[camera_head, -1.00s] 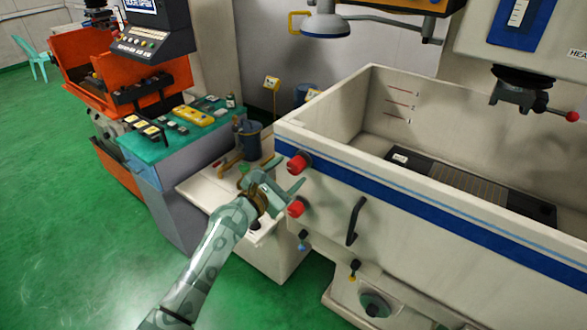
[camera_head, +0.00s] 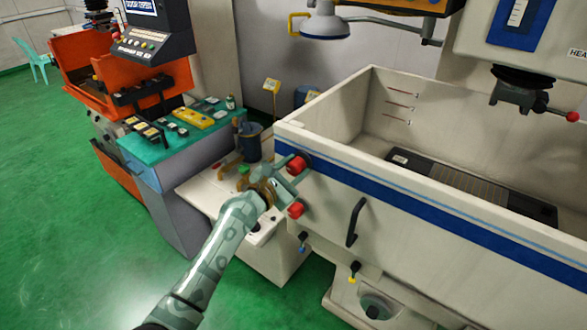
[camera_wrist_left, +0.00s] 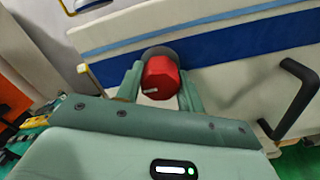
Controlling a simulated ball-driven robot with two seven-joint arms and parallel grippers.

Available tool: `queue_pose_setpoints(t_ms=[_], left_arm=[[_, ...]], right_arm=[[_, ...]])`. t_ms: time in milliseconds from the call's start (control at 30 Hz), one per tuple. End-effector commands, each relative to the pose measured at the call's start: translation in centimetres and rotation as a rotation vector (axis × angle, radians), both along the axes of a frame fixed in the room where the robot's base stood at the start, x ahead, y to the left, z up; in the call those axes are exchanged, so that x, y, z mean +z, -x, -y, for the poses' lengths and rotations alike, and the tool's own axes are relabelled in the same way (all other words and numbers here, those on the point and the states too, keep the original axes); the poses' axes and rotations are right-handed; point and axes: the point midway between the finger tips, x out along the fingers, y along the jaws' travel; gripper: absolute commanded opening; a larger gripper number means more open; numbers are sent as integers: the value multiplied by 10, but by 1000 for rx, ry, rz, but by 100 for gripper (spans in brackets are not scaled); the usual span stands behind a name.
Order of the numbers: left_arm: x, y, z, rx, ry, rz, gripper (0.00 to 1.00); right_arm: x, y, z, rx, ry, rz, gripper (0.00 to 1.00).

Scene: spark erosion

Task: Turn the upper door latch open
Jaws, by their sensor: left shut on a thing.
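The upper door latch (camera_head: 298,164) is a red knob on the blue stripe at the left end of the white tank's front wall. The left wrist view shows a red knob (camera_wrist_left: 160,78) with a grey round base behind it. My left gripper (camera_head: 291,170) reaches in from the left and is shut on the upper latch, one finger on each side of the knob. It also shows in the left wrist view (camera_wrist_left: 161,88). The lower red latch (camera_head: 295,209) sits just below, outside the grip. My right gripper is not in view.
The white tank (camera_head: 440,232) fills the right side. A black door handle (camera_head: 355,222) juts from its front, right of the latches. A bench with a teal top (camera_head: 160,145) and an orange machine (camera_head: 85,55) stand at the left. Green floor is clear at lower left.

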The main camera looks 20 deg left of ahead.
Motion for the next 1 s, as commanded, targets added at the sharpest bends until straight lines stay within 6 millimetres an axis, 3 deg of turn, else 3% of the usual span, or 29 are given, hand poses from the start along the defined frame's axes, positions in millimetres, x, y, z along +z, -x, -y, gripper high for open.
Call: queue_pose_setpoints(t_ms=[367, 1000], left_arm=[[0, 0, 0, 0, -197, 72, 15], [0, 0, 1, -2, -767, 279, 15]], right_arm=[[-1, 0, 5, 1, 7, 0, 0], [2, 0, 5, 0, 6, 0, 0]])
